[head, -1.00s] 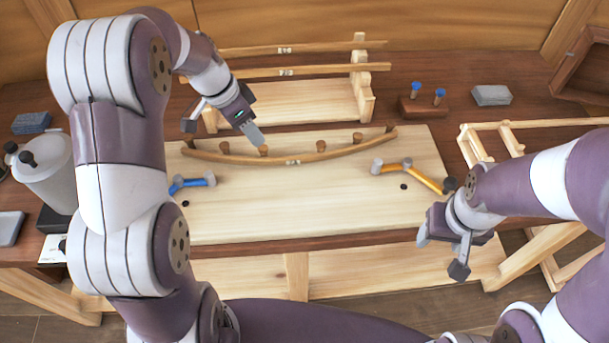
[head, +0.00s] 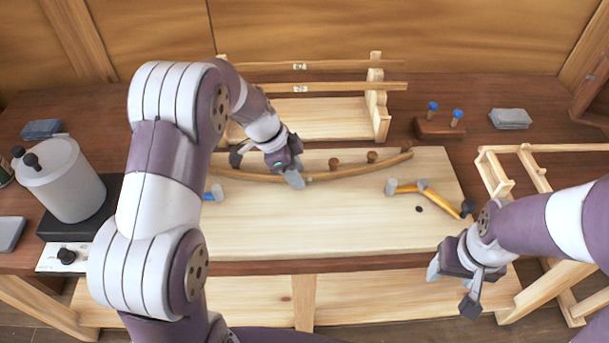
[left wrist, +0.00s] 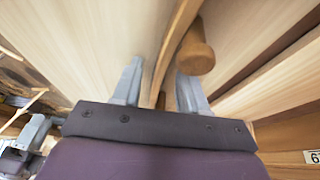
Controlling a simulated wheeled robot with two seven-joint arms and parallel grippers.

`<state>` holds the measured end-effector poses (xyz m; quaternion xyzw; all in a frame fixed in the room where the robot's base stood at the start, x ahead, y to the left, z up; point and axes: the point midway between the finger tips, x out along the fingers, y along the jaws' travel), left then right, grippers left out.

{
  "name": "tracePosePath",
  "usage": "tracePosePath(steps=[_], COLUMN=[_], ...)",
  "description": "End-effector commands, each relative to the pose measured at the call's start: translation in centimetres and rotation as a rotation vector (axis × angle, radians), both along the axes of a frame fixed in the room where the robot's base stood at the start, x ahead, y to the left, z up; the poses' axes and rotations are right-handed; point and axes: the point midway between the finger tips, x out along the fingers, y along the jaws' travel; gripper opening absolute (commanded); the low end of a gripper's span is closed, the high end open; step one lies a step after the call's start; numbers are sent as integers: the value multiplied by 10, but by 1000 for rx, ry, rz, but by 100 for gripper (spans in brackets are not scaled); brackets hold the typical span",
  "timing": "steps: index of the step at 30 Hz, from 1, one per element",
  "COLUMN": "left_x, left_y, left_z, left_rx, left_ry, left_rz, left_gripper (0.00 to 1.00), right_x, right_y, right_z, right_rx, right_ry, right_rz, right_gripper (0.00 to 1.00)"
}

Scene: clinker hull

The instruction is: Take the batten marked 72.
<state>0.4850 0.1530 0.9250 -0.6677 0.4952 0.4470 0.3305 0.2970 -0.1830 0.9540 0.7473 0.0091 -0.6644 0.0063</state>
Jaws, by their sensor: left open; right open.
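A curved wooden batten (head: 360,167) lies against pegs on the pale board (head: 340,225); its tag is hidden or unreadable now. Two straight battens, an upper one (head: 345,66) and a lower one (head: 350,88), rest on the rack behind, each with a small tag whose number I cannot read. My left gripper (head: 266,170) is open at the curved batten. In the left wrist view, the curved batten (left wrist: 179,42) runs between the fingers of my left gripper (left wrist: 160,85), a round peg (left wrist: 195,52) close beside it. My right gripper (head: 452,286) is open and empty at the bench's front edge.
A blue-handled tool (head: 215,193) and an orange-handled tool (head: 420,190) lie on the board. A grey pot (head: 60,180) stands at left. A block with blue-topped pieces (head: 440,127) and grey pads (head: 510,118) sit at back right. The board's front middle is clear.

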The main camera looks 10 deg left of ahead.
Motion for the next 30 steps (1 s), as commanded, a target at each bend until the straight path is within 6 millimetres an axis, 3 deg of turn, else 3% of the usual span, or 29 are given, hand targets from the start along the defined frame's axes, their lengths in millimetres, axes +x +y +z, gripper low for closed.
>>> tracePosePath(steps=[5,9,20,29,30], left_x=[0,0,1,1,0], left_y=[0,0,0,0,0], left_z=[0,0,6,75,89], left_rx=[0,0,0,1,1], left_ry=[-1,-1,-3,-6,-2], left_rz=[0,0,1,1,1], left_gripper=[43,0,0,0,0], right_x=[0,0,0,0,0], right_y=[0,0,0,0,0], right_z=[0,0,-1,-3,7], right_rx=[0,0,0,0,0], right_ry=[0,0,0,0,1], right_rz=[0,0,0,0,0], right_gripper=[59,59,59,59,59])
